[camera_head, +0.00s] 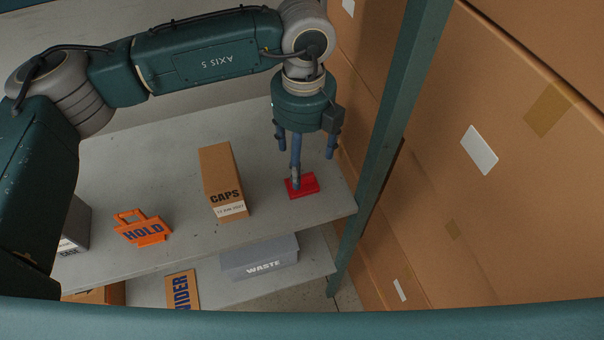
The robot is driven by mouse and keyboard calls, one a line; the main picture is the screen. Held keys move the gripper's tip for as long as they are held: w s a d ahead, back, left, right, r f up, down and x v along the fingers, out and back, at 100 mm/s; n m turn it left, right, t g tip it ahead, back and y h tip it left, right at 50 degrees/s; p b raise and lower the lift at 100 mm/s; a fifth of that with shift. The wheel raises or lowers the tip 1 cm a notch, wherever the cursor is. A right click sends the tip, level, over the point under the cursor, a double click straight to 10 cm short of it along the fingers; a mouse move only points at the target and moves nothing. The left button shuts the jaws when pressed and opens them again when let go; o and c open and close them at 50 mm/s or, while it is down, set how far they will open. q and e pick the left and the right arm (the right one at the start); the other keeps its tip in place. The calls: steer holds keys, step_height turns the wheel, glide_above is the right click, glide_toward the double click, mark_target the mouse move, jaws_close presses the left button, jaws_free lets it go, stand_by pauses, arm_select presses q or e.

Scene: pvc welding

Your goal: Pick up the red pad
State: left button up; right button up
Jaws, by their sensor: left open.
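The red pad (305,189) lies on the upper grey shelf (270,238), near its right end. My left gripper (304,168) points down over the pad from above. Its blue-grey fingers are spread apart, and one long finger reaches down in front of the pad or onto it; I cannot tell whether it touches. The gripper holds nothing that I can see. My right gripper is not in view.
A brown CAPS box (221,182) stands left of the pad. An orange HOLD tag (142,229) lies further left. A grey WASTE bin (260,258) sits on the lower shelf. A green post (388,140) and stacked cartons (520,150) bound the right side.

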mark_target(302, 177)
arm_select(q)
steer(key=shift+s+f+p, duration=0.25)
steer(key=shift+f+p, duration=0.2)
steer(key=shift+f, duration=0.8)
steer(key=shift+f+p, duration=0.25)
steer(key=shift+p, duration=0.1)
step_height(302, 177, down, 4)
steer(key=p, duration=0.2)
steer(key=shift+a+r+p, duration=0.1)
steer(key=shift+r+p, duration=0.1)
steer(key=shift+p, duration=0.15)
steer(key=shift+f, duration=0.6)
steer(key=c, duration=1.4)
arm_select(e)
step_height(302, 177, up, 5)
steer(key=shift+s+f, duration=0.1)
arm_select(q)
steer(key=shift+o, duration=0.2)
steer(key=shift+w+r, duration=0.1)
